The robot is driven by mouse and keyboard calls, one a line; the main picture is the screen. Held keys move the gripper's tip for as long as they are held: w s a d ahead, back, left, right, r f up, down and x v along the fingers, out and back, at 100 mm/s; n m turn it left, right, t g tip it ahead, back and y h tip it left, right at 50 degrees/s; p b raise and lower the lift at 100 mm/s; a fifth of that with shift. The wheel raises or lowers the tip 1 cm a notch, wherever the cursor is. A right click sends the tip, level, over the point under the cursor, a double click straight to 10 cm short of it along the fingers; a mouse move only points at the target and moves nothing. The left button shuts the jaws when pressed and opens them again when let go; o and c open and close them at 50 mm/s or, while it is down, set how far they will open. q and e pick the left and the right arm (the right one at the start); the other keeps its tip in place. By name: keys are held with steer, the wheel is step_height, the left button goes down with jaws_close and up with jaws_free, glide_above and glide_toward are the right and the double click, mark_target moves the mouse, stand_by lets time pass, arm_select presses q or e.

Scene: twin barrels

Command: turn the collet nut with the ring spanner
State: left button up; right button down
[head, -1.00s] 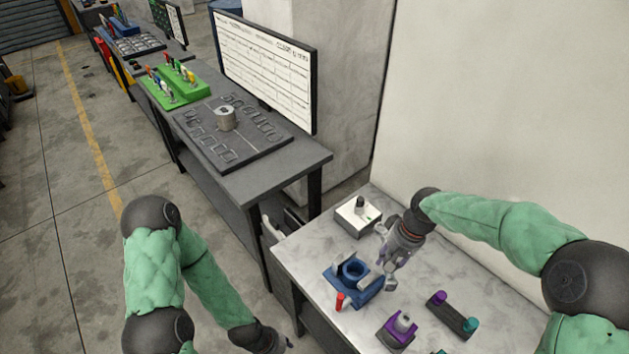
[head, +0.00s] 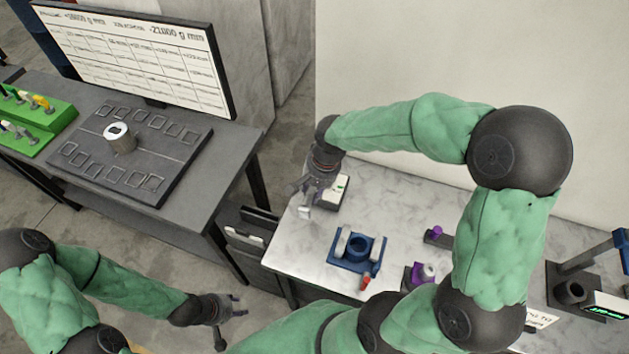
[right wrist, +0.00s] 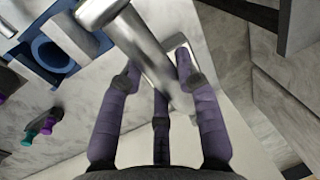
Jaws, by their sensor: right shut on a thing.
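My right gripper (head: 306,196) is shut on a bright metal bar (right wrist: 145,55), apparently the ring spanner. It holds the bar near the white box at the table's back left. In the right wrist view the bar lies slanted across the purple fingers (right wrist: 160,95). The blue fixture (head: 358,262) has a round opening and two grey posts. I cannot make out the collet nut for certain. My left gripper (head: 236,308) is open and empty, low beside the table's front left.
A white box (head: 335,194) stands beside the right gripper. A purple block (head: 415,274) with a grey cylinder and a dark holder (head: 436,238) stand right of the fixture. A grey bench (head: 212,140) with a screen (head: 140,52) is at left. A wall closes the back.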

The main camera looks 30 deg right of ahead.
steer(key=shift+s+d+r+m, duration=0.15)
steer(key=shift+s+r+m, duration=0.15)
steer(key=shift+m, duration=0.1)
steer(key=shift+f+b, duration=2.1)
steer(key=shift+f, duration=0.65)
steer(key=shift+f+b, duration=1.05)
steer(key=shift+f, duration=0.2)
stand_by(0.9)
stand_by(0.4)
